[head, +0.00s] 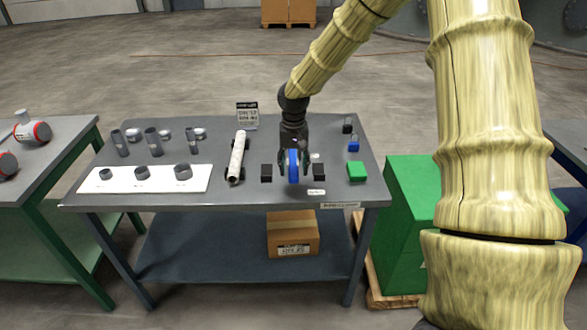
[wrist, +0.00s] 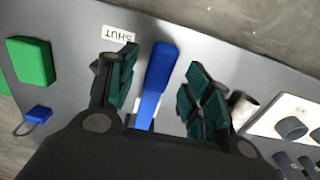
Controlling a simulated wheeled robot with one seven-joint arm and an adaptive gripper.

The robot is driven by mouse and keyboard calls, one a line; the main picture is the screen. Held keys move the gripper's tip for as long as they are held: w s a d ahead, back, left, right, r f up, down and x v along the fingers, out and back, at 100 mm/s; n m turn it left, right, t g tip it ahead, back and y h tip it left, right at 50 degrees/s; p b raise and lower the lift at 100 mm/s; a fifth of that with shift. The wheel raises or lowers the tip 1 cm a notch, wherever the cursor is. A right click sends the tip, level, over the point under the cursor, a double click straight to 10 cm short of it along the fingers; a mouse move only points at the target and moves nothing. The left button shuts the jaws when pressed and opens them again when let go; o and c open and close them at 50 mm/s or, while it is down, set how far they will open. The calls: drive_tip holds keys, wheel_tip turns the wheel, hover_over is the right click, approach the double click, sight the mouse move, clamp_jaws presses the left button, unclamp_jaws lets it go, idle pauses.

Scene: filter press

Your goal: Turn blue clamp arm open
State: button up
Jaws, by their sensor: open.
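The blue clamp arm (head: 293,166) stands near the front right of the grey table. In the wrist view the blue clamp arm (wrist: 157,75) lies between my two fingers, with a gap on each side. My gripper (head: 293,155) reaches down over it from above. The gripper's dark green finger pads (wrist: 163,85) are apart and grip nothing. The clamp's base and pivot are mostly hidden by my gripper. A label reading "SHUT" (wrist: 117,34) lies on the table beside the arm's end; it also shows in the head view (head: 316,192).
A green block (head: 357,171) and a blue padlock (head: 353,145) are right of the clamp. Black blocks (head: 266,172) flank it. A white pipe (head: 237,157) lies to the left, beyond it a white board (head: 100,181) with rings. A sign (head: 247,115) stands behind.

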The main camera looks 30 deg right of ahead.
drive_tip(key=shift+f, duration=1.1)
clamp_jaws()
